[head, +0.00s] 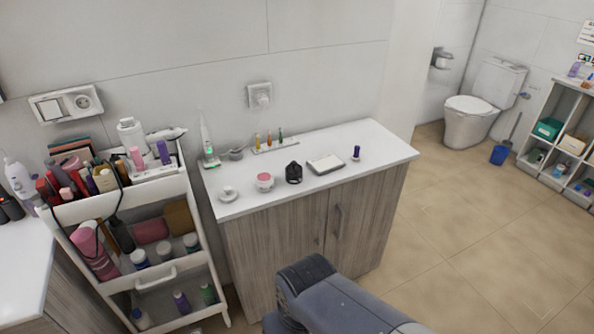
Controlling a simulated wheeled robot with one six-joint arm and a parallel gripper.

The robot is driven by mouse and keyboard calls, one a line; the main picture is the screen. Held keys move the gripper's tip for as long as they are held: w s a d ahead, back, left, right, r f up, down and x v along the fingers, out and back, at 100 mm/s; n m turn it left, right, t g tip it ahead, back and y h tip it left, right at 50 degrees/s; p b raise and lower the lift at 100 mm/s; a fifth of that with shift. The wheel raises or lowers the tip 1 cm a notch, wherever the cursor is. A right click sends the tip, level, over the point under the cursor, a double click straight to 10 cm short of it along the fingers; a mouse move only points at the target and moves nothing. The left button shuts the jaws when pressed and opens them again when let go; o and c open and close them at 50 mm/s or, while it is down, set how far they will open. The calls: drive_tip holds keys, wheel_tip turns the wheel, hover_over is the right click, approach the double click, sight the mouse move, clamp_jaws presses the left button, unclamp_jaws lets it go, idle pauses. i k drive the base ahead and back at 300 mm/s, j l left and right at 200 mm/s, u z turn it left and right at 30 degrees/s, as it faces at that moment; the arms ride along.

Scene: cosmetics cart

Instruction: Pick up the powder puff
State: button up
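I cannot tell for sure which item is the powder puff. A small round pink-topped piece in a white holder (264,181) stands near the front of the white counter top (390,150). A small white round piece (228,193) lies at the counter's left front corner. Both are too small to make out in detail, and either may be the puff. A blue-grey link of my own arm shows at the bottom middle, in front of the cabinet. My gripper is not in view.
A black holder (293,172), a pale flat case (325,164) and a purple-topped tube (356,153) stand along the counter. A toothbrush (207,142) and a tray of small bottles (275,145) are behind. A full cart (205,255) stands left.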

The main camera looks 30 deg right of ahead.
sight(355, 158)
drive_tip(key=i+l+z, duration=0.15)
drive_tip(key=i+l, duration=0.15)
drive_tip(key=l, duration=0.3)
drive_tip(key=i+l+z, duration=0.15)
drive_tip(key=i+l, duration=0.2)
drive_tip(key=l, duration=0.2)
drive_tip(key=i+l+z, duration=0.1)
drive_tip(key=i+l, duration=0.25)
drive_tip(key=l, duration=0.2)
drive_tip(key=i+l+z, duration=0.15)
drive_tip(key=i+l, duration=0.2)
drive_tip(key=l, duration=0.15)
